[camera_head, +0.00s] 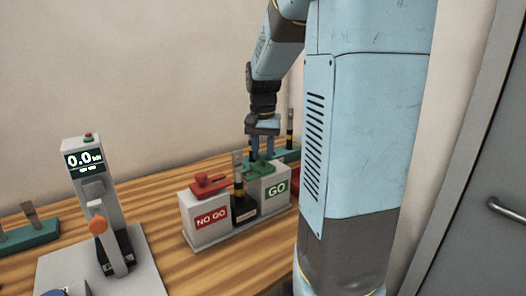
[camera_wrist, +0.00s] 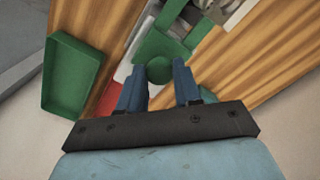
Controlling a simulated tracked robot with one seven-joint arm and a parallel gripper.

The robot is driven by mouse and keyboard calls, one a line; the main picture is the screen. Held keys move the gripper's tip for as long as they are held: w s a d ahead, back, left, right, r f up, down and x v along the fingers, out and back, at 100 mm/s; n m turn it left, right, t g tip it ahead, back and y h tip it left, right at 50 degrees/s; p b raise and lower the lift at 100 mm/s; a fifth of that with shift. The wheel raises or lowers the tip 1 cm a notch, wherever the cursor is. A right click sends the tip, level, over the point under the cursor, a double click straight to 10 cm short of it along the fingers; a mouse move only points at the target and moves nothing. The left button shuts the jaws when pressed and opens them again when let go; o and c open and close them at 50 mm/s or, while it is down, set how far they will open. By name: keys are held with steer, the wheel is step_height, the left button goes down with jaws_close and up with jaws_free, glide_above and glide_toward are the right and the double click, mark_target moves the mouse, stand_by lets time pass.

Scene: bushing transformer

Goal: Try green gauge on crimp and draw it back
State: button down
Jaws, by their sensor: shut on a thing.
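The green gauge (camera_head: 258,167) lies flat at the top of the white GO block (camera_head: 275,193). My gripper (camera_head: 262,155) points down over it from above, with its fingers shut on the gauge's knob. In the wrist view, my gripper (camera_wrist: 160,84) has its two blue fingers on either side of the round green knob, and the green gauge's flat plate (camera_wrist: 160,45) reaches away from it. A dark crimp piece with a yellow band and a metal tip (camera_head: 239,190) stands upright between the GO and NO GO blocks. I cannot tell whether the gauge touches the block.
The red gauge (camera_head: 211,184) rests on the NO GO block (camera_head: 206,216). A press with a 0.0 display (camera_head: 88,170) stands at the left. A green rack (camera_head: 28,235) is at the far left; a green tray (camera_wrist: 72,75) shows in the wrist view. Bare wood lies between press and blocks.

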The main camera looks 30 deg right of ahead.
mark_target(263, 154)
steer(key=shift+d, duration=0.1)
stand_by(0.5)
steer(key=c, duration=0.8)
jaws_free()
steer(key=shift+r, duration=0.15)
step_height(263, 154, up, 14)
steer(key=shift+f, duration=0.25)
